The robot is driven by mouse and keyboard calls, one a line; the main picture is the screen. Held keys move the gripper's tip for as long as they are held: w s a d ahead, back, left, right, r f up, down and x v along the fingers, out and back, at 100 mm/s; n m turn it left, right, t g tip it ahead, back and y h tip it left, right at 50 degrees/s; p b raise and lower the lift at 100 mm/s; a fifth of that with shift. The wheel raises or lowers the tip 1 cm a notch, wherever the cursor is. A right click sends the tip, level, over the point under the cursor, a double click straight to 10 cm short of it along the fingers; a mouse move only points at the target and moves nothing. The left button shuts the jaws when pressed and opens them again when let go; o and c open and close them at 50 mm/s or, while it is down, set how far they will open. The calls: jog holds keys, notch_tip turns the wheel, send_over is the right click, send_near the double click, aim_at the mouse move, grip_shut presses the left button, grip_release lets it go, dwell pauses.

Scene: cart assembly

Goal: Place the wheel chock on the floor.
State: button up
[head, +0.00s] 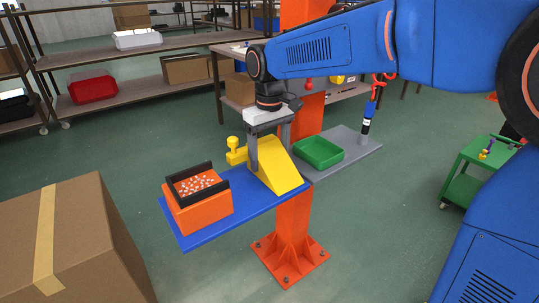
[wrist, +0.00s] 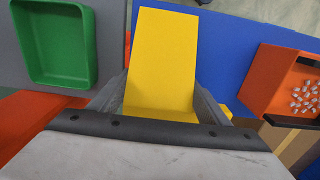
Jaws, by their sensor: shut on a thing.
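The wheel chock (head: 277,172) is a yellow wedge with a sloped face. It is at the blue shelf board (head: 246,201) on the orange post; I cannot tell whether it still touches the board. My gripper (head: 268,158) comes from above and is shut on the chock, one finger on each side. In the wrist view the chock (wrist: 161,62) fills the space between the grey fingers of my gripper (wrist: 162,105). The green floor (head: 375,215) shows below and around the post.
An orange box (head: 203,211) with small white pieces and a yellow part (head: 235,150) are on the blue board. A green tray (head: 319,153) sits on the grey board. A cardboard box (head: 90,235) stands front left, a green cart (head: 472,185) at right. Floor between post and cart is clear.

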dwell(0.3)
jog(key=o, duration=1.6)
jog(key=shift+f, duration=0.1)
jog(key=shift+c, duration=0.2)
notch_tip(320, 180, up, 12)
jog(key=s+d+f+m+t, duration=0.1)
jog(key=s+d+f+m, duration=0.1)
jog(key=s+d+f, duration=0.3)
jog(key=s+d+f+m+t, duration=0.2)
jog(key=s+d+f, duration=0.3)
jog(key=s+d, duration=0.7)
jog(key=d+m, duration=0.1)
jog(key=d, duration=0.4)
jog(key=shift+s+d, duration=0.35)
jog(key=shift+d, duration=0.05)
jog(key=shift+m+t, duration=0.9)
jog(key=s+d+f, duration=0.1)
jog(key=s+f, duration=0.1)
jog(key=s+d+f, duration=0.1)
jog(key=s+f, duration=0.1)
jog(key=f, duration=0.1)
jog(key=s+d+f, duration=0.2)
jog(key=s, duration=0.1)
jog(key=shift+f, duration=0.25)
jog(key=shift+c, duration=1.2)
